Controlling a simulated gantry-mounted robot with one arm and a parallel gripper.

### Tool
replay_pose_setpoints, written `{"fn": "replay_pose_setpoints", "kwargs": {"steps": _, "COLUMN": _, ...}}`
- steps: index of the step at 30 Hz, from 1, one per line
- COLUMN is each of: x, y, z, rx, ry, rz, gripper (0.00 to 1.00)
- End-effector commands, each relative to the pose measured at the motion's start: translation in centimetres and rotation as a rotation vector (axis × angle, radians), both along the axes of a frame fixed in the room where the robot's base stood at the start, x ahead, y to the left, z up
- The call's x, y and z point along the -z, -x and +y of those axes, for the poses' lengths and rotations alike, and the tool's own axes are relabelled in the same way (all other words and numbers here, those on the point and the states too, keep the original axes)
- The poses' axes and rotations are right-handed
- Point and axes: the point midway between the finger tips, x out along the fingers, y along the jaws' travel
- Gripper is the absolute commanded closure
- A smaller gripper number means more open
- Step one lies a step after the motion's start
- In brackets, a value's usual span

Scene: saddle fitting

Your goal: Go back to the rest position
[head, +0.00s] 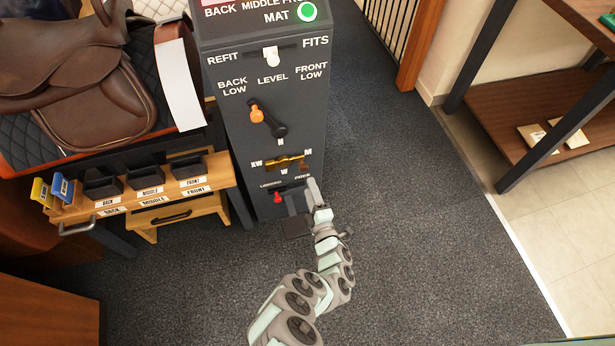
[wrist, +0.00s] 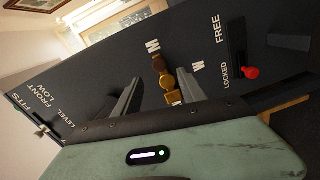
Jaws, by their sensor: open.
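My gripper (head: 301,198) is open at the lower right of the dark panel (head: 293,128), with my arm reaching up from below. In the wrist view its two grey fingers (wrist: 158,90) stand apart, with the brass dial (wrist: 163,72) showing between them. The dial also shows in the head view (head: 287,162), just above my gripper, among the XW, M and W marks. I cannot tell whether the fingers touch it. The red-knobbed lever (head: 277,197) shows in the wrist view (wrist: 251,72) beside the word LOCKED.
An orange-knobbed lever (head: 256,115) and a white slider knob (head: 271,56) sit higher on the panel. A saddle (head: 85,75) and a wooden rack (head: 160,198) with labelled bins stand left. Carpet (head: 420,220) is clear right, before a shelf table (head: 545,105).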

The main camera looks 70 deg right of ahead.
Motion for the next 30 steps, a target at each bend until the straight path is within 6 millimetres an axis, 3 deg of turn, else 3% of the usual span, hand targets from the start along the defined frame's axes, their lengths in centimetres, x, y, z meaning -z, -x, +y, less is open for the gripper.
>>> {"fn": "replay_pose_setpoints", "kwargs": {"steps": 23, "x": -0.1, "y": 0.4, "z": 0.8, "rx": -0.003, "ry": 0.002, "rz": -0.004, "gripper": 0.52}}
{"fn": "replay_pose_setpoints", "kwargs": {"steps": 26, "x": -0.3, "y": -1.0, "z": 1.1, "rx": -0.042, "ry": -0.001, "rz": -0.031, "gripper": 0.52}}
{"fn": "replay_pose_setpoints", "kwargs": {"steps": 30, "x": -1.0, "y": -6.4, "z": 3.2, "rx": -0.188, "ry": -0.025, "rz": -0.147, "gripper": 0.52}}
